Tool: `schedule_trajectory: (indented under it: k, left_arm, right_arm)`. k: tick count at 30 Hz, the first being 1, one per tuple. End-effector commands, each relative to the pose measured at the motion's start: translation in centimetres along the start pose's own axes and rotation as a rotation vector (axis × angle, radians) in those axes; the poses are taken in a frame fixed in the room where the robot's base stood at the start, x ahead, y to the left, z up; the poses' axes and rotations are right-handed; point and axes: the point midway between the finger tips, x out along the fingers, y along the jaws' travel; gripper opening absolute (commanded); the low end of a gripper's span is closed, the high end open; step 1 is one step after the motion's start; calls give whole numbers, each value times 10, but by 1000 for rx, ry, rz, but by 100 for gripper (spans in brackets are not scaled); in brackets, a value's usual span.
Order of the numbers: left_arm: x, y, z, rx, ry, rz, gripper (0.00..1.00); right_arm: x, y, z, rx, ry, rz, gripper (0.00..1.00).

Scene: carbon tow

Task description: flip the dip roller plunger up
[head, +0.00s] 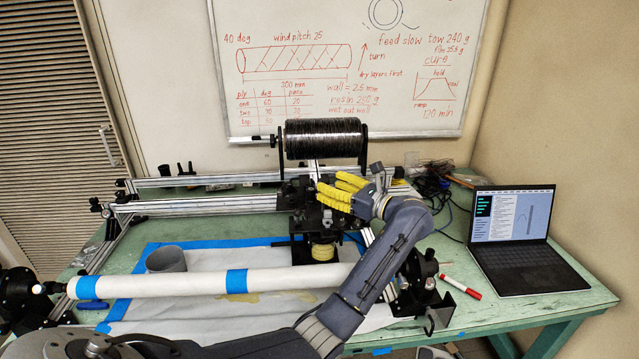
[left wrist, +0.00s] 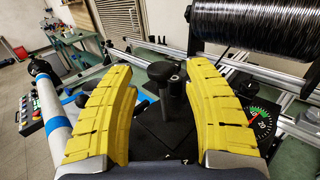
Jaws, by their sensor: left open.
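My left gripper (head: 332,188), with ribbed yellow fingers, is over the black carriage (head: 308,218) below the tow spool. In the left wrist view its fingers (left wrist: 160,72) are spread apart with nothing gripped. Between them stands a black round-topped post (left wrist: 163,77), apparently the dip roller plunger, beside a second black post. The plunger looks upright there, but I cannot tell whether it is up or down. In the head view the fingers and carriage parts hide it. My right gripper is not in view.
The black tow spool (head: 323,139) stands just behind the gripper. A white mandrel tube (head: 200,283) with blue tape crosses in front. A grey cup (head: 166,260) stands behind the tube. A laptop (head: 520,240) and red marker (head: 461,287) are at the right. A dial gauge (left wrist: 262,120) is beside one finger.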

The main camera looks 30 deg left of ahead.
Motion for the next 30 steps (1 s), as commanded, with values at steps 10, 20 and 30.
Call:
schedule_trajectory:
  k: [10, 20, 30]
  left_arm:
    - [23, -3, 0, 0, 0, -5, 51]
    - [25, -3, 0, 0, 0, -6, 51]
    - [25, -3, 0, 0, 0, -6, 20]
  right_arm:
    - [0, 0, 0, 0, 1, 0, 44]
    - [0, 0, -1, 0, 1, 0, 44]
    - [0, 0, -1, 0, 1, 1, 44]
